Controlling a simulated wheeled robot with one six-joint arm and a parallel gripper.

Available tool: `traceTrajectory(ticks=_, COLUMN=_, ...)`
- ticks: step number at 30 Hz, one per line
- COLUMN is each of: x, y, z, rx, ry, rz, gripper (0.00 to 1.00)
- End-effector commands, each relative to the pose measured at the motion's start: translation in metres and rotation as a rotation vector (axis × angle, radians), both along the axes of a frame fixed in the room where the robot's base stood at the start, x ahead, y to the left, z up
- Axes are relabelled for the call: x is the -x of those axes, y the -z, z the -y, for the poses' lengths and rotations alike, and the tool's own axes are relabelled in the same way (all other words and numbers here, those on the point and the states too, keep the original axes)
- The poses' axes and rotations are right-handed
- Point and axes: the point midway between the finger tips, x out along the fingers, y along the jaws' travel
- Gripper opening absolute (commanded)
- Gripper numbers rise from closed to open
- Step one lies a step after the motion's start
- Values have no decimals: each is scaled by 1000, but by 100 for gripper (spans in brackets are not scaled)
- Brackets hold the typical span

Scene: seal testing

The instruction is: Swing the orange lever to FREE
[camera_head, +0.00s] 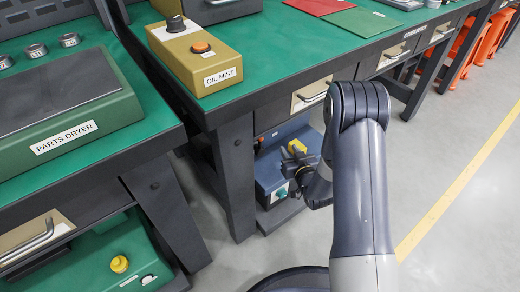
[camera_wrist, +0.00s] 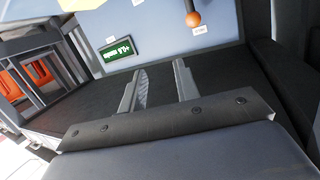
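In the wrist view, an orange ball knob (camera_wrist: 193,18) sits on the end of a short dark lever arm at the top edge. It lies against a pale blue-grey panel (camera_wrist: 165,35). Small white labels are beside and below the knob; I cannot read them, so I cannot tell which one says FREE. My gripper (camera_wrist: 160,78) has its two fingers apart with nothing between them. The fingers point toward the panel, short of the knob, which is up and to the right.
A green display (camera_wrist: 117,48) is on the panel left of the knob. In the head view, a yellow part (camera_head: 297,146) is on the blue unit close to my wrist. The bench leg (camera_head: 232,170) stands to its left, with drawers above. The floor at right is clear.

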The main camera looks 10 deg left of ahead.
Motion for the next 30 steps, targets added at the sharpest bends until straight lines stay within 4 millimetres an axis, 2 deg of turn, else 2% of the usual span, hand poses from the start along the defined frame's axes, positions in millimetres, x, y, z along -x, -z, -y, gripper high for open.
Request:
traceTrajectory(ticks=1, x=-1, y=24, z=-15, rx=-3, ry=-40, rz=40, gripper=30)
traceTrajectory(ticks=6, x=-1, y=47, z=-47, rx=-20, ry=-126, rz=153, gripper=30)
traceTrajectory(ticks=11, x=-2, y=52, z=-58, rx=-28, ry=-151, rz=194, gripper=30)
traceTrajectory(ticks=14, x=-10, y=52, z=-63, rx=-28, ry=-153, rz=197, gripper=30)
traceTrajectory(ticks=24, x=-63, y=53, z=-95, rx=-28, ry=-151, rz=197, gripper=30)
traceTrajectory(ticks=30, x=-85, y=52, z=-108, rx=-28, ry=-151, rz=195, gripper=30)
